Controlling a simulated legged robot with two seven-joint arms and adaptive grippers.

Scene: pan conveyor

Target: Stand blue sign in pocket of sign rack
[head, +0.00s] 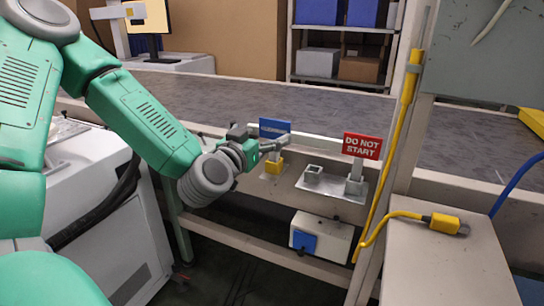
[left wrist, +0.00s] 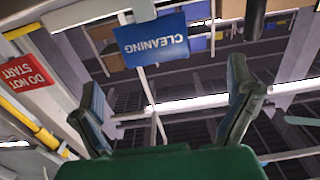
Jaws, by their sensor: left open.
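The blue sign (head: 274,127) stands upright above a yellow block (head: 273,166) on a small plate at the conveyor's front. In the left wrist view the blue sign (left wrist: 153,41) shows upside down, with its grey stem at the top edge. My left gripper (head: 266,145) is open and empty in front of the sign; in the wrist view the sign appears beyond the spread fingers. The sign rack (head: 331,193) is to the right. Its left grey pocket (head: 313,175) is empty. A red DO NOT START sign (head: 362,146) stands in its right pocket. My right gripper is out of view.
The grey conveyor belt (head: 220,98) runs behind. A post with a yellow cable (head: 389,150) stands right of the rack. A white box with a blue front (head: 320,238) is below it. A grey table (head: 445,265) stands at the lower right.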

